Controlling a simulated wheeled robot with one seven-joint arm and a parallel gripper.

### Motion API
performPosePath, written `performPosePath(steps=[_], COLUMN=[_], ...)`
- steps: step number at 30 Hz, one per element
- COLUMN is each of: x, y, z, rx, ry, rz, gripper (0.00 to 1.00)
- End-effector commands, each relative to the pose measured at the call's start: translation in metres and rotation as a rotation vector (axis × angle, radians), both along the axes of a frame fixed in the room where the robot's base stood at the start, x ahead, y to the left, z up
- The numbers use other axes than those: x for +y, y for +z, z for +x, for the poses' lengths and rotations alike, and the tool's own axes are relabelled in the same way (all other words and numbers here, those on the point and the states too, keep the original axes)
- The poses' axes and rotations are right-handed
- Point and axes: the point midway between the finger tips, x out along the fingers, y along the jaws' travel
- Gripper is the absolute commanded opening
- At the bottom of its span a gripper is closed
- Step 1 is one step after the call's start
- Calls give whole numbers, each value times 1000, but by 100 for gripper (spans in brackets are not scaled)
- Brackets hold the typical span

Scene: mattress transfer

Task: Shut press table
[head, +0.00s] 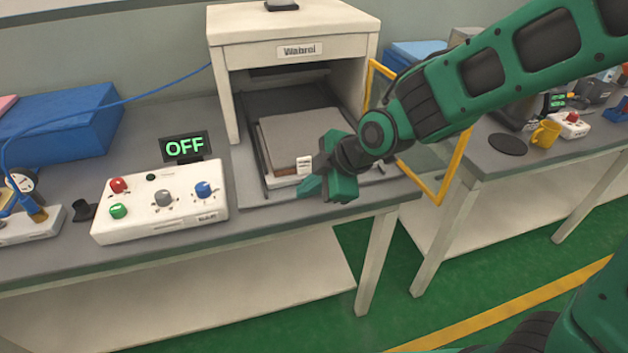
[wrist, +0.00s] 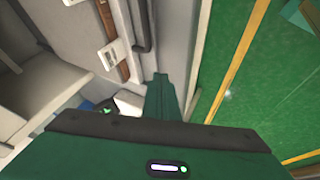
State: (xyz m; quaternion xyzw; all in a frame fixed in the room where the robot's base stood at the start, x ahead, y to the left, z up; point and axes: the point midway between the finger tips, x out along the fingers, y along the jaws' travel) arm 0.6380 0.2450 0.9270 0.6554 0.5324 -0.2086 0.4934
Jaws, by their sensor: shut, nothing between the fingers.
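The press (head: 295,50) is a white housing with an open front on the grey bench. In the wrist view, my gripper's fingers (wrist: 165,95) are near the brown strip (wrist: 108,25) and a dark bar (wrist: 142,25).
A white control box (head: 160,200) with coloured knobs stands left of the press, with an OFF display (head: 185,147) behind it. A yellow frame (head: 440,185) stands to the right. A second bench (head: 500,175) holds a yellow mug (head: 545,133). Green floor lies in front.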

Motion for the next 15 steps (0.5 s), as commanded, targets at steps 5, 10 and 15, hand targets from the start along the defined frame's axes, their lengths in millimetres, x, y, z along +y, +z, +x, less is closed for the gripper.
performPosePath(steps=[5,10,15], x=[13,21,25], y=[-22,-27,-26], z=[8,29,44], rx=[2,1,0], ry=[0,-2,-2], rz=[-3,0,0], gripper=[0,0,0])
